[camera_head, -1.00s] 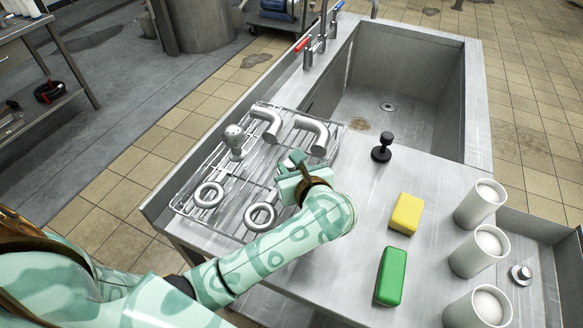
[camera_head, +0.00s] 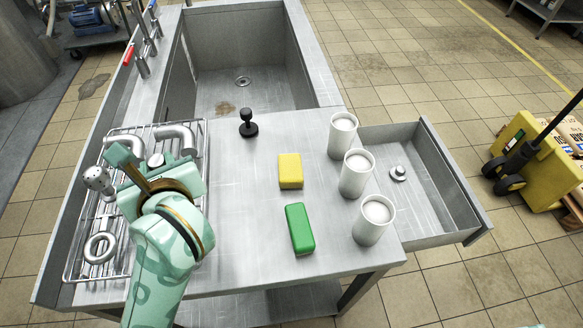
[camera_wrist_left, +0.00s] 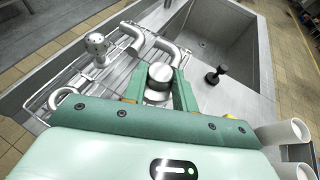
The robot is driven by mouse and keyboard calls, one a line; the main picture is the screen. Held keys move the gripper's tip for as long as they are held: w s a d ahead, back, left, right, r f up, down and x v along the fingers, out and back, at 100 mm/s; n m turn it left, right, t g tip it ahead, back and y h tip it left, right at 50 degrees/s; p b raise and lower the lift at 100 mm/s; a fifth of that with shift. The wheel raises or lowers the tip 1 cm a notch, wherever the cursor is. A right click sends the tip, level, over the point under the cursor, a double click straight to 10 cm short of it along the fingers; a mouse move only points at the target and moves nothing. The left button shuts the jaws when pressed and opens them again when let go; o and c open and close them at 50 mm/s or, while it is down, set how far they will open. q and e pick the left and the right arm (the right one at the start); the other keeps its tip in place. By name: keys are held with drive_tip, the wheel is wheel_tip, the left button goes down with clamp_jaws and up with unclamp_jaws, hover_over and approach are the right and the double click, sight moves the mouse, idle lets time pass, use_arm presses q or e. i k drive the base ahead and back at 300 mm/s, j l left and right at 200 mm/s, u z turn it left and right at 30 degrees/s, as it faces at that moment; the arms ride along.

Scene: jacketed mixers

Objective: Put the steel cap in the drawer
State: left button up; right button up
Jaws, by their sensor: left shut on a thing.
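The steel cap (camera_head: 156,160) is a small round metal piece held between the fingers of my left gripper (camera_head: 155,170), above the wire rack. In the left wrist view the cap (camera_wrist_left: 160,76) sits between the two green fingers (camera_wrist_left: 160,88), its round top facing up. The drawer (camera_head: 427,207) stands open at the right end of the steel counter. A small round steel piece with a knob (camera_head: 398,173) lies on the drawer floor. My right gripper is out of view.
The wire rack (camera_head: 70,262) holds bent pipes, a steel ring (camera_head: 100,248) and a perforated ball head (camera_head: 97,178). Between rack and drawer stand a black knob (camera_head: 248,125), yellow block (camera_head: 290,171), green block (camera_head: 300,229) and three white cups (camera_head: 356,175). A sink lies behind.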

sight(421, 228)
drive_tip(key=z, duration=0.4)
drive_tip(key=l+z, duration=0.1)
drive_tip(key=z, duration=0.7)
drive_tip(key=i+l+z, duration=0.1)
drive_tip(key=z, duration=0.7)
drive_tip(key=i+l+z, duration=0.25)
drive_tip(key=i+j, duration=0.05)
drive_tip(key=j, duration=0.05)
